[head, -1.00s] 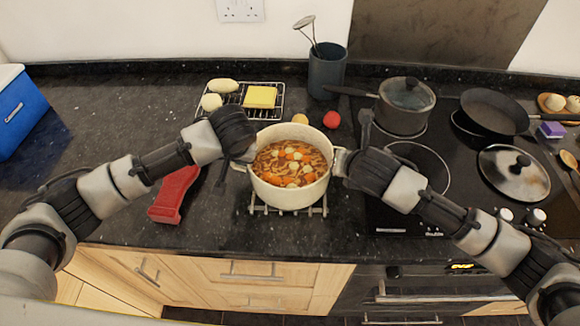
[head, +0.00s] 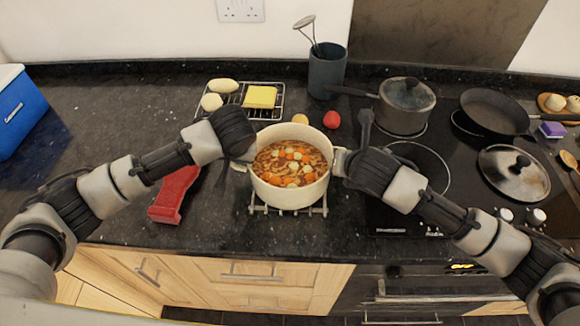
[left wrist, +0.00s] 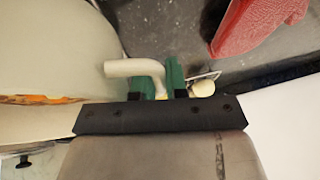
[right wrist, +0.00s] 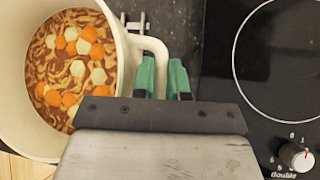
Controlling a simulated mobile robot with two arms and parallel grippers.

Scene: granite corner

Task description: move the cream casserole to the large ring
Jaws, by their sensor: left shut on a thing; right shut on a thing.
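The cream casserole (head: 290,193), full of stew with orange and pale pieces, is upright on or just above a metal trivet (head: 262,209) at the counter's front middle. I cannot tell whether they touch. My left gripper (head: 243,158) is shut on its left handle, which shows between green fingers in the left wrist view (left wrist: 135,68). My right gripper (head: 343,163) is shut on its right handle, seen in the right wrist view (right wrist: 152,45). The large ring (head: 418,146) is a marked circle on the black hob, right of the casserole and partly hidden by my right arm.
A lidded saucepan (head: 404,105) stands behind the ring. A frying pan (head: 495,110) and a loose lid (head: 513,172) are to its right. A red tomato (head: 331,119) and an orange-yellow item (head: 300,119) lie behind the casserole. A red mitt (head: 174,194) lies left.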

